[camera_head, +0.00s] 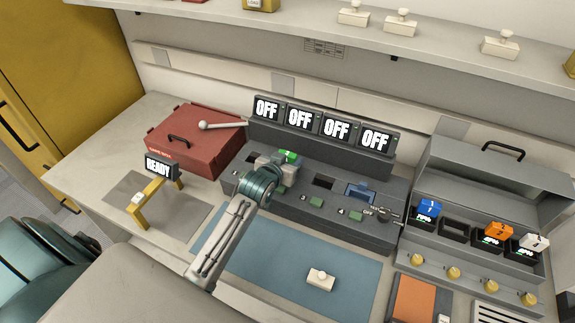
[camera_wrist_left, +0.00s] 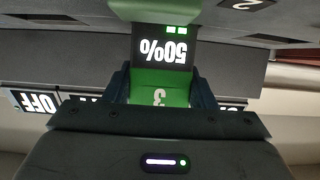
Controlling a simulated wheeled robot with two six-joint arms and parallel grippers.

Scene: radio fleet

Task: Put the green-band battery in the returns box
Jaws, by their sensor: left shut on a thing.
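The green-band battery (camera_head: 291,156) is at the left end of the dark console (camera_head: 330,215), partly hidden by my gripper in the head view. In the left wrist view the battery (camera_wrist_left: 160,95) shows a 50% display and a number 3. My left gripper (camera_head: 277,163) is shut on it, with one finger on each side in the left wrist view. I cannot tell whether the battery is seated in a console slot or just above it. A red box (camera_head: 190,143) with a black handle stands left of the console, its lid down; its label is too small to read. My right gripper is not in view.
Several OFF screens (camera_head: 303,117) stand behind the console. A READY sign on a yellow stand (camera_head: 143,212) is at the left. At the right, an open grey case (camera_head: 500,175) holds batteries with blue, orange and white tops. A blue mat (camera_head: 250,262) lies in front.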

